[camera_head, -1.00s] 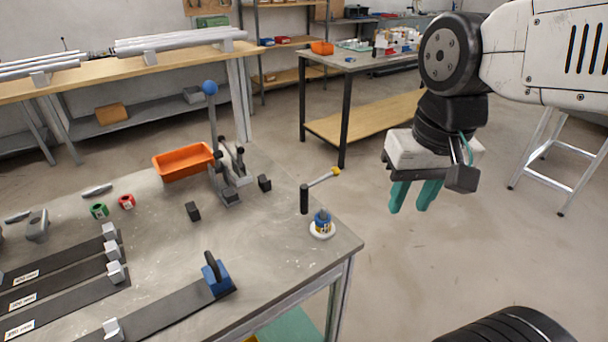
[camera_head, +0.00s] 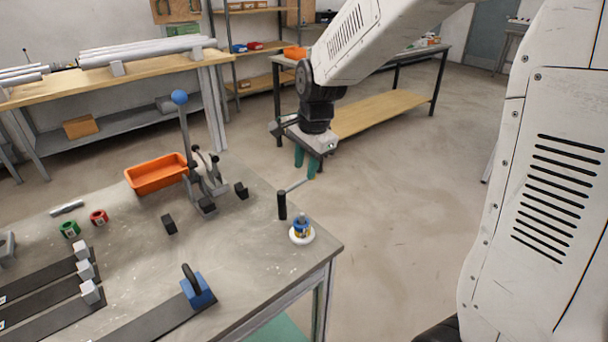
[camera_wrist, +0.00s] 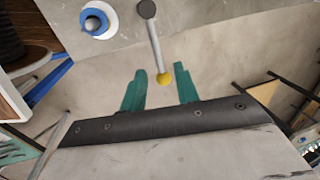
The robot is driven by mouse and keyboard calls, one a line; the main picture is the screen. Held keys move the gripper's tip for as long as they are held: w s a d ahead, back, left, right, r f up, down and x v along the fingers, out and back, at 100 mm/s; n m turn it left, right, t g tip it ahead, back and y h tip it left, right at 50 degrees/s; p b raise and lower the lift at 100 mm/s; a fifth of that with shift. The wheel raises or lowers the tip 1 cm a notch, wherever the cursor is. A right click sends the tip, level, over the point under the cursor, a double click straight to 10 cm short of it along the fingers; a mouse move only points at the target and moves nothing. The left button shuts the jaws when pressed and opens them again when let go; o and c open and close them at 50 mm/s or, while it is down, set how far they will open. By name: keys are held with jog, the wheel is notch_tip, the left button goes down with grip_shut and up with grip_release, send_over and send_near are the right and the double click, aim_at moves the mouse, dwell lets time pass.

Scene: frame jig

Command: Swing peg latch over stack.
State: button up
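The peg latch has a black upright post (camera_head: 282,205) near the table's right edge and a thin grey arm (camera_head: 296,186) pointing away from the stack. In the wrist view its yellow knob (camera_wrist: 165,79) shows between my two green fingers. In the head view the knob is hidden at my fingertips.
A lever clamp with a blue ball (camera_head: 180,97) and an orange bin (camera_head: 157,174) stand at the table's back. A blue block with a black handle (camera_head: 197,288) sits in front. The floor right of the table (camera_head: 400,220) is clear.

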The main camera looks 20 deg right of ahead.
aim_at(304, 181)
jog(key=shift+w+a+f, duration=0.1)
jog(key=shift+w+f, duration=0.1)
jog(key=shift+f, duration=0.7)
jog(key=shift+w+f, duration=0.15)
jog(key=shift+f, duration=0.75)
grip_shut()
